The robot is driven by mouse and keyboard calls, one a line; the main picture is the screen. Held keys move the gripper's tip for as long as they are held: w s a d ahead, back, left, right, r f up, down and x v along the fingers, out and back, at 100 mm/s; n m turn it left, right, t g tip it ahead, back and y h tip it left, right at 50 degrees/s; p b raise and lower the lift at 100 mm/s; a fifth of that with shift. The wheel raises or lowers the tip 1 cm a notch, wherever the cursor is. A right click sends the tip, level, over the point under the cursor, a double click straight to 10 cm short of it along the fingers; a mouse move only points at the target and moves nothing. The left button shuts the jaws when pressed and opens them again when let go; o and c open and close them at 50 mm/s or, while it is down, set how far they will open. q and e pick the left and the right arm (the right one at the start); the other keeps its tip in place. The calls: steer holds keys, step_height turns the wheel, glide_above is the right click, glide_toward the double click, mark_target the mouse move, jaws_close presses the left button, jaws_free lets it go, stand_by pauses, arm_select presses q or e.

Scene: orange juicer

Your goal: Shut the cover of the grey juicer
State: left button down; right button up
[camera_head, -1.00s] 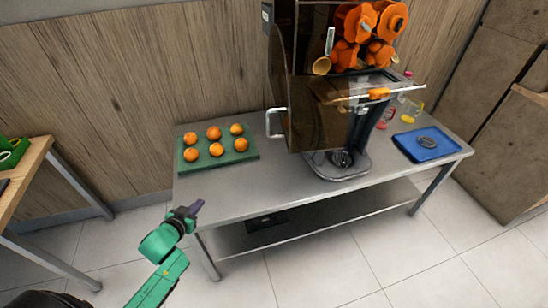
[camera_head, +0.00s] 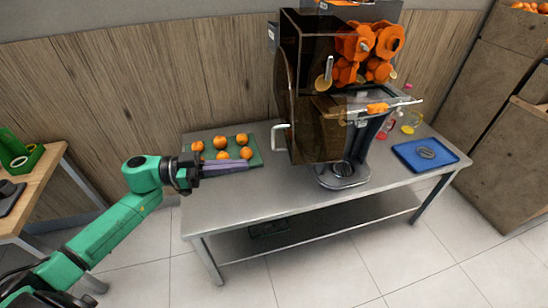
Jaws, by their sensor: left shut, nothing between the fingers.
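The grey juicer (camera_head: 345,176) stands on the metal table, with orange pressing parts (camera_head: 372,45) showing in its upper front. Its dark see-through cover (camera_head: 312,130) is swung open to the left and juts out towards me. A pale handle (camera_head: 281,139) sits on the cover's left side. My left gripper (camera_head: 246,165) is shut and empty. It points right, in front of the green tray, to the left of the cover handle and apart from it. My right gripper is not in view.
A green tray (camera_head: 258,158) with several oranges (camera_head: 221,142) lies on the left of the metal table (camera_head: 270,205). A blue tray (camera_head: 405,152) with a dark round piece lies at the right. Small bottles (camera_head: 408,129) stand behind it. The front left tabletop is clear.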

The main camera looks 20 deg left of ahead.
mark_target(288, 161)
arm_select(q)
steer(key=p+x, duration=0.1)
steer(key=x, duration=0.3)
steer(key=p+x, duration=0.2)
steer(key=x, duration=0.2)
steer(key=shift+r, duration=0.25)
steer(key=shift+w+d+f, duration=0.15)
steer(key=shift+d+f, duration=0.05)
steer(key=shift+d, duration=0.2)
